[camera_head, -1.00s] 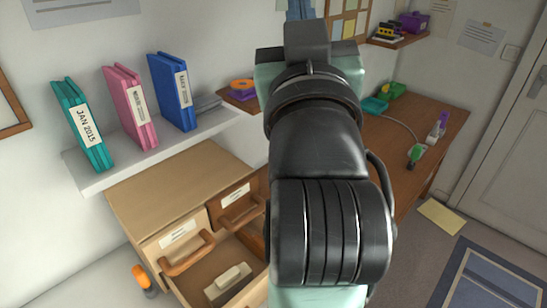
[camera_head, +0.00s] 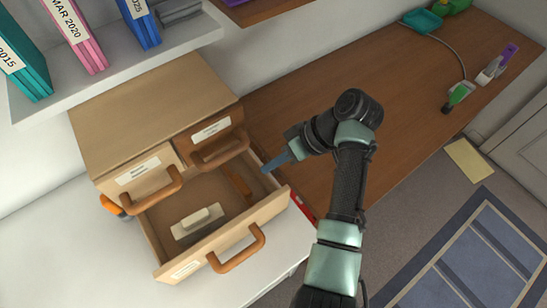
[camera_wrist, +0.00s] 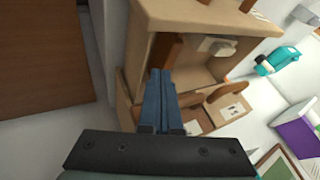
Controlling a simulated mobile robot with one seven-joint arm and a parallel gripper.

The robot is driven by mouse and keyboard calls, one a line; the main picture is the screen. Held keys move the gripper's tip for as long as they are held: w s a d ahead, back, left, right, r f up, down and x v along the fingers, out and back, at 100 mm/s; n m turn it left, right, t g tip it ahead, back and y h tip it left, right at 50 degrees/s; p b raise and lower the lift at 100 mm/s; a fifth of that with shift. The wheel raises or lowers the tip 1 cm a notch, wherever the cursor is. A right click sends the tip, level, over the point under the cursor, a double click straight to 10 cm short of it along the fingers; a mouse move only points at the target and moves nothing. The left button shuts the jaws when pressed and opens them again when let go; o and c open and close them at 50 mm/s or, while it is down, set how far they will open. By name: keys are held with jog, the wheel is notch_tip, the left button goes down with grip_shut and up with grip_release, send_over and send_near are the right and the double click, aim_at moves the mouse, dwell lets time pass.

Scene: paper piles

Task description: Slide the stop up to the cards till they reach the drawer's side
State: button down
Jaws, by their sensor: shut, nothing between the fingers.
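The open drawer (camera_head: 262,218) sticks out from the wooden cabinet. Inside it, the cream stop (camera_head: 198,222), a raised grip on a flat base, lies toward the front left. A thin brown upright piece (camera_head: 237,184) stands near the drawer's right side; I cannot tell whether it is the cards. My gripper (camera_head: 267,168) is shut and empty, its blue fingers at the drawer's right edge, apart from the stop. In the wrist view the fingers (camera_wrist: 160,75) point at the drawer, with the brown piece (camera_wrist: 173,50) just ahead and the pale stop (camera_wrist: 216,45) further right.
A second, shut drawer (camera_head: 211,131) with a handle sits above right. A shelf with binders (camera_head: 75,30) hangs over the cabinet (camera_head: 150,105). An orange item (camera_head: 113,206) lies at the cabinet's left. The brown desk (camera_head: 370,100) is mostly clear beside my arm.

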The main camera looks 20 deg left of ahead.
aim_at(240, 187)
jog(key=x, duration=0.6)
jog(key=shift+a+f, duration=0.25)
jog(key=shift+f, duration=0.1)
jog(key=s+a+p, duration=0.2)
jog(key=s+p, duration=0.1)
jog(key=shift+s+a+r, duration=0.1)
jog(key=shift+a+r, duration=0.1)
jog(key=shift+a, duration=0.05)
jog(key=shift+s+a+f, duration=0.15)
jog(key=shift+s+a, duration=0.1)
